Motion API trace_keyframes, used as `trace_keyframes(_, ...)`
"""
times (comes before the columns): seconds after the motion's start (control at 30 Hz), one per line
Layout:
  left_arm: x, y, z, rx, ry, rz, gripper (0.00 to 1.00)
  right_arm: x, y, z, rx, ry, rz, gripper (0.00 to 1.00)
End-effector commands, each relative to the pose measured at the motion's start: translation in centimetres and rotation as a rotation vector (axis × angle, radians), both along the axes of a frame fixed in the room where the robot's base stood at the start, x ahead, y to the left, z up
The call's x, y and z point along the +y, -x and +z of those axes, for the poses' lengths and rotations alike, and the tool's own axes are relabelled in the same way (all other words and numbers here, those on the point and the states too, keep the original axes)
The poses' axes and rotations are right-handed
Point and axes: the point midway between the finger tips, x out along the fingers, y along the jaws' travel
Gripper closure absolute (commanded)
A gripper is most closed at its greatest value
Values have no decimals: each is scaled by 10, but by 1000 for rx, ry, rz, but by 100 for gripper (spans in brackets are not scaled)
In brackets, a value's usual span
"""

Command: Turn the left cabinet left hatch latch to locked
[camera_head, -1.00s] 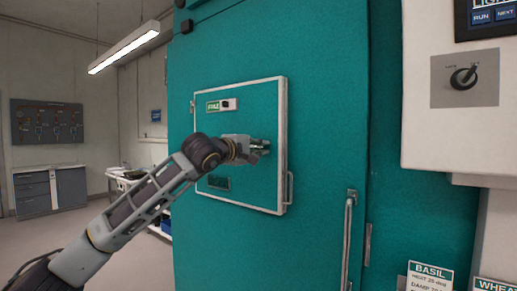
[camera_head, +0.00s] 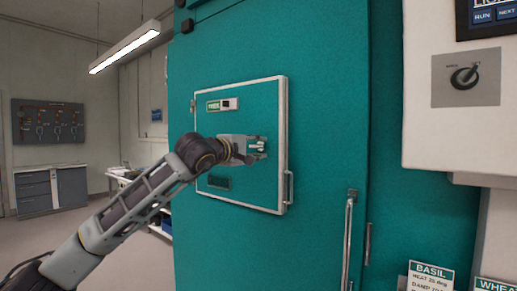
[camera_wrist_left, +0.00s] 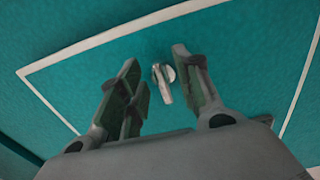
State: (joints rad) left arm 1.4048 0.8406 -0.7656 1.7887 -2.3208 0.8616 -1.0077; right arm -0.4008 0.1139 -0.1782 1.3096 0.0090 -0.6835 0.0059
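The left hatch (camera_head: 240,185) is a teal panel with a pale frame on the teal cabinet door, and it looks closed. The hatch latch (camera_wrist_left: 164,82) is a small metal handle on a round base; in the left wrist view it lies between my left gripper's fingers, with a gap on both sides. My left gripper (camera_wrist_left: 158,85) is open and faces the hatch. In the head view my left gripper (camera_head: 262,147) hides the latch. My right gripper is not in view.
A small labelled slider (camera_head: 226,105) sits at the hatch top and a handle (camera_head: 289,187) at its right edge. A long vertical door handle (camera_head: 348,240) is lower right. A white box with a rotary switch (camera_head: 464,78) hangs at the right.

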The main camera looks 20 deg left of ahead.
Motion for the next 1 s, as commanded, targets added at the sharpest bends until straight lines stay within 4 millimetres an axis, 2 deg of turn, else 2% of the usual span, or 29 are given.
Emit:
trace_keyframes(0.7,27,73,0,-1,-1,1,66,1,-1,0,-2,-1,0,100)
trace_keyframes(1.0,34,93,0,1,1,1,66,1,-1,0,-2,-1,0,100)
